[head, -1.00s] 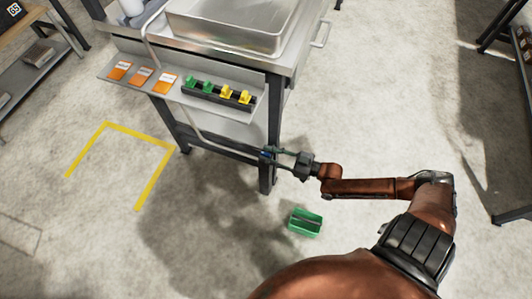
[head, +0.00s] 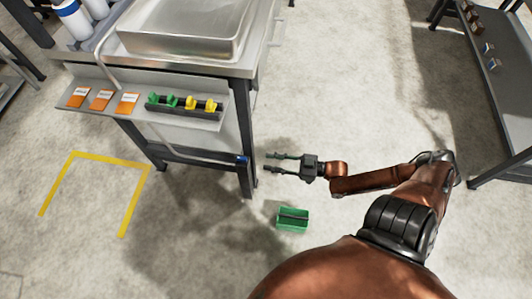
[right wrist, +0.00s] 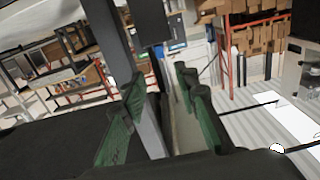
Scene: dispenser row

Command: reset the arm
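My right gripper (head: 272,163) is open and empty in the head view, held out to the left, just right of the workbench's front leg. Its two green-padded fingers (right wrist: 155,115) show apart in the right wrist view, with nothing between them but a grey post behind. My right arm (head: 375,182) reaches in from the right, bent at the elbow. My left gripper is not in view.
A workbench (head: 185,66) with a metal basin stands at the left. Its front shelf holds orange cards (head: 102,99) and a row of green and yellow pieces (head: 182,103). A green bin (head: 292,219) lies below my gripper.

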